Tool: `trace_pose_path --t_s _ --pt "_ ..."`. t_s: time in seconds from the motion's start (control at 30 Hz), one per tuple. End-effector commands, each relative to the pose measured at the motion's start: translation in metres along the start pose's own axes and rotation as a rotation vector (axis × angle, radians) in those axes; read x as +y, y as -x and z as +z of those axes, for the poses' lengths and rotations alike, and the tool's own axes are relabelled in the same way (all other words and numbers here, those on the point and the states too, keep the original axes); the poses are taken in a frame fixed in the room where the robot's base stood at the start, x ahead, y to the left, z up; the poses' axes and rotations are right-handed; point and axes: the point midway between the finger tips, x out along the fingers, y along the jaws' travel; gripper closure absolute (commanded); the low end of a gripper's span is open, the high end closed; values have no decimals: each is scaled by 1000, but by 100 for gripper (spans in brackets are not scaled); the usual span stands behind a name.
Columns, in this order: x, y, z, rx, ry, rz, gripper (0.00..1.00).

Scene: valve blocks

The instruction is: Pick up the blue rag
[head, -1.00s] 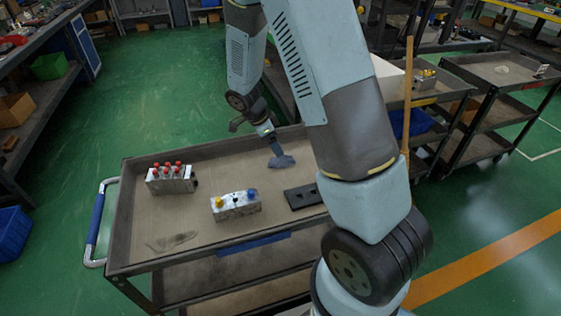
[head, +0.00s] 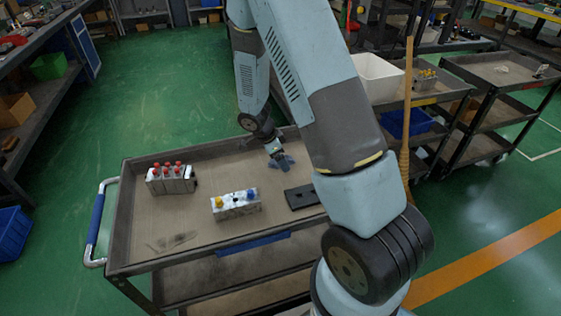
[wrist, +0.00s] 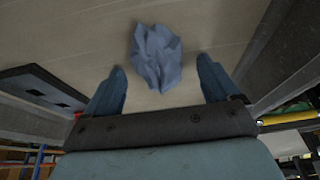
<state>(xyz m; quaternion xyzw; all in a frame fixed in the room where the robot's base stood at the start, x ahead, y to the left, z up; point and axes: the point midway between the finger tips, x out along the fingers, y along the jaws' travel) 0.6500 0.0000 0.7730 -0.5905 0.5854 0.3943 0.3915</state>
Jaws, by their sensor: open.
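The blue rag (head: 287,162) lies crumpled on the top of the cart (head: 205,225), towards its far side. It also shows in the wrist view (wrist: 156,57), just beyond and between the two blue fingertips. My gripper (wrist: 162,72) is open, with one finger on each side and nothing held. In the head view my gripper (head: 276,157) is low, right over the rag and partly covering it. I cannot tell whether a finger touches it.
A block with red knobs (head: 171,178) and a block with yellow and blue knobs (head: 236,205) stand on the cart. A black plate (head: 302,196) lies near the rag. A wall edges the cart top. A broom (head: 406,120) stands at the right.

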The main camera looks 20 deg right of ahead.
Motion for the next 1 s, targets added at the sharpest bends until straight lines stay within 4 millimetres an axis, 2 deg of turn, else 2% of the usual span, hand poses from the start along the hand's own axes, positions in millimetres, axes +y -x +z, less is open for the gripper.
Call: trace_pose_path --t_s 0.03,0.7,1.0 --pt "1 -1 0 0 0 2 11" --pt "1 0 0 0 1 2 75" --pt "0 4 -1 0 1 0 75"
